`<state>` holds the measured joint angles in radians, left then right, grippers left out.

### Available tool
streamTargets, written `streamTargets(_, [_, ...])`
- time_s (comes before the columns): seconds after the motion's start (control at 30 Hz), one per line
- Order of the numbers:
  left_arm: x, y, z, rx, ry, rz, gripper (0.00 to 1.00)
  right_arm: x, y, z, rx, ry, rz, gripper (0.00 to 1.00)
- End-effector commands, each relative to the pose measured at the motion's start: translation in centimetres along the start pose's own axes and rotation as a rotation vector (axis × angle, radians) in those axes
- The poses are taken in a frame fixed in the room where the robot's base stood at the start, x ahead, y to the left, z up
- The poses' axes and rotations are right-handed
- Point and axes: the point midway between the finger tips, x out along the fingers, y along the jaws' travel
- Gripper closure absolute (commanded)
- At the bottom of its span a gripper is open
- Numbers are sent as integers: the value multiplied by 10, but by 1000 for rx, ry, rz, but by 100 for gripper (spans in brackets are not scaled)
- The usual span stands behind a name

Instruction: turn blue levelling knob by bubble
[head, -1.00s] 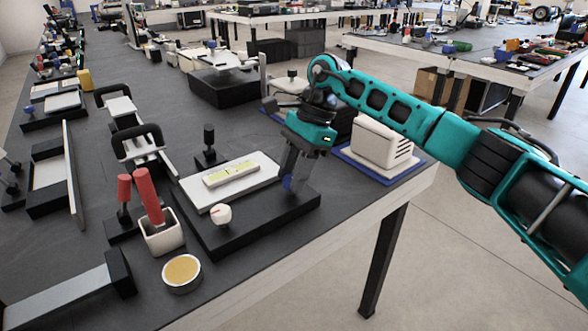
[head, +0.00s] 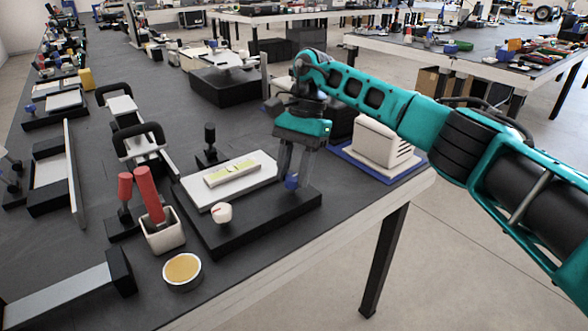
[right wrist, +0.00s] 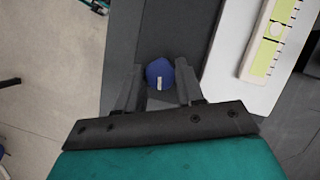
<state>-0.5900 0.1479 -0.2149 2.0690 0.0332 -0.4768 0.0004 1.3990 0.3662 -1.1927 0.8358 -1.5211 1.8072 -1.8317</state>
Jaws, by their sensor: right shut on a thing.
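The blue levelling knob (head: 291,181) sits at the right end of the black base (head: 262,222). It also shows in the right wrist view (right wrist: 160,74), with a white mark on its face. My right gripper (head: 292,180) is shut on the knob, one finger on each side of it; it also shows in the right wrist view (right wrist: 160,88). The bubble level (head: 232,173) is a pale yellow-green vial strip on a white plate (head: 200,193). In the right wrist view a round bubble (right wrist: 277,30) shows in the strip (right wrist: 270,45). My left gripper is not in view.
A white knob with a red mark (head: 221,213) stands at the plate's front edge. A black knob on a post (head: 210,140) stands behind the plate. A cream ribbed box (head: 380,148) sits close to the right of my gripper. The table edge is near in front.

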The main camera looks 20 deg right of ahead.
Motion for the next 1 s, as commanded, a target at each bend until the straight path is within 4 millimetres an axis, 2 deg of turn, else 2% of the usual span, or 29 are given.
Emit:
streamTargets(0.27, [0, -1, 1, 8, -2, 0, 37, 1, 0, 0, 0, 2, 1, 93])
streamTargets(0.3, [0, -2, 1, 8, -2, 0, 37, 1, 0, 0, 0, 2, 1, 61])
streamTargets(0.53, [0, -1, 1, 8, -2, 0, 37, 0, 0, 0, 1, 1, 1, 39])
streamTargets(0.83, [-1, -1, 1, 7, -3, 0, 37, -2, 0, 0, 2, 1, -1, 37])
streamTargets(1.0, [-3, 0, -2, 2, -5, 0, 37, -24, -1, 0, 4, 3, -2, 37])
